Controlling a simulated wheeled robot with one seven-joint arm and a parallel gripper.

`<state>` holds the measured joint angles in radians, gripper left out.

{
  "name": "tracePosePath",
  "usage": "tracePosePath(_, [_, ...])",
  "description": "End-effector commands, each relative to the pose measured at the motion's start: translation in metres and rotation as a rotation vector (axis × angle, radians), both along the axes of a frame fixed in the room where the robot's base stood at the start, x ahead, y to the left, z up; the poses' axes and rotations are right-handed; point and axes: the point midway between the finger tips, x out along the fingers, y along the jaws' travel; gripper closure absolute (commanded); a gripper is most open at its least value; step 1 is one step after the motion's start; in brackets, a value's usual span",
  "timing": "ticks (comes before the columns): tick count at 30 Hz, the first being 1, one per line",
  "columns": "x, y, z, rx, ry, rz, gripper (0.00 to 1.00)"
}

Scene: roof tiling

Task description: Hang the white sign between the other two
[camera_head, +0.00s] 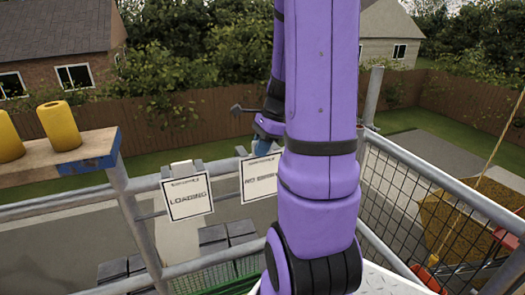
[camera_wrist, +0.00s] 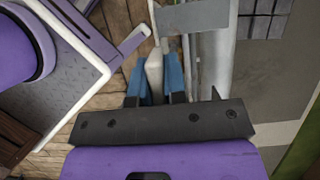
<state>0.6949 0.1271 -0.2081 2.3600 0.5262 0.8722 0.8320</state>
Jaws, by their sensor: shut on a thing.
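A white sign reading LOADING (camera_head: 187,198) hangs on the metal rail, left of my arm. A second white sign (camera_head: 259,178), its lettering partly covered by my arm, is just right of it at about the same height. My gripper shows as a bit of blue (camera_head: 264,146) at the top of this second sign, mostly behind my arm. In the wrist view, the blue fingers of my gripper (camera_wrist: 155,76) are shut on a whitish upright piece (camera_wrist: 154,66) close beside the rail. Whether the second sign hangs on the rail I cannot tell. No third sign is visible.
The metal rail (camera_head: 75,206) runs across the front, with a mesh guard (camera_head: 392,200) at the right. A plank (camera_head: 75,158) with yellow cylinders (camera_head: 59,125) is at the left. In the wrist view, a grey plate (camera_wrist: 196,16) lies beyond the fingers.

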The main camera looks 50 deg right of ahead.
Motion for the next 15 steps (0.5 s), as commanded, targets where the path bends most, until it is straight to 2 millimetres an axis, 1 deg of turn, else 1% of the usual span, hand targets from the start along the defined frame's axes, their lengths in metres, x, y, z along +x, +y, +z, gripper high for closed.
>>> tracePosePath(15, [0.027,-0.016,0.0,0.001,-0.001,0.0,1.0])
